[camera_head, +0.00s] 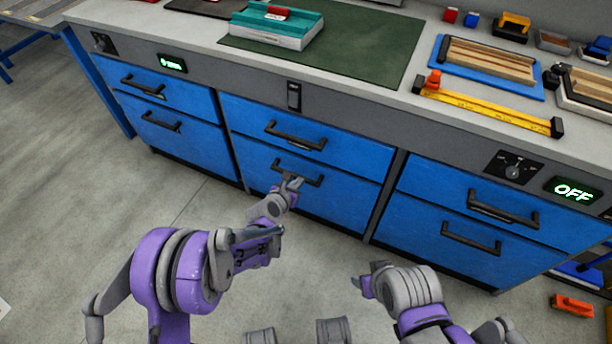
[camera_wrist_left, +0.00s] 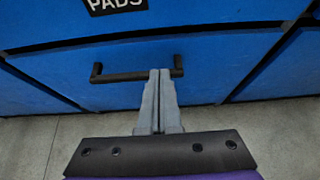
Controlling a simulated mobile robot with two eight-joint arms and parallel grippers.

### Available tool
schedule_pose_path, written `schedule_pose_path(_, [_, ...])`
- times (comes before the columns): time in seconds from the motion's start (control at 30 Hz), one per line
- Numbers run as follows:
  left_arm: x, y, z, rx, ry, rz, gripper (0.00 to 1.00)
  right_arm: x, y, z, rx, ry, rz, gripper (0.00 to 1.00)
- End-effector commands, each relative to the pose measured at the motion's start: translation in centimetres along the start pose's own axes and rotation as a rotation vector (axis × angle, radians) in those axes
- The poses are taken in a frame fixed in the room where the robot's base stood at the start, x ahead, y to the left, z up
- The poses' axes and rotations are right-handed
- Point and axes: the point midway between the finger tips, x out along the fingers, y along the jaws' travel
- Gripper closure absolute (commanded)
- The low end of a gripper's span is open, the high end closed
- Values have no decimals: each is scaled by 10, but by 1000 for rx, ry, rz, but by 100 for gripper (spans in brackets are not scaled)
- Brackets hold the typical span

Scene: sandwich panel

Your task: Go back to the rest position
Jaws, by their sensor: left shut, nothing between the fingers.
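My left gripper (camera_head: 293,183) is in front of the lower middle blue drawer (camera_head: 345,205), at its dark bar handle (camera_head: 314,182). In the left wrist view the two grey fingers (camera_wrist_left: 160,75) are pressed together with nothing between them. Their tips overlap the right part of the handle (camera_wrist_left: 120,77) in the picture; I cannot tell whether they touch it. The drawer looks closed, flush with its neighbours. My right arm is low in the head view, its hand end (camera_head: 366,283) over the floor; its fingers do not show clearly.
The workbench has several blue drawers with protruding handles (camera_head: 493,211). On top, a teal and white block (camera_head: 270,42) rests on a green mat (camera_head: 385,55). Tools and trays stand at the right. An orange item (camera_head: 572,305) lies at lower right. The grey floor (camera_head: 60,180) at left is clear.

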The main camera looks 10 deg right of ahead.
Motion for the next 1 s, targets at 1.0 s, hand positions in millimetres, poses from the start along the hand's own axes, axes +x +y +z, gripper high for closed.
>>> schedule_pose_path(1.0, [-174, 21, 21, 902, 215, -68, 100, -8, 0, -1, 0, 2, 0, 42])
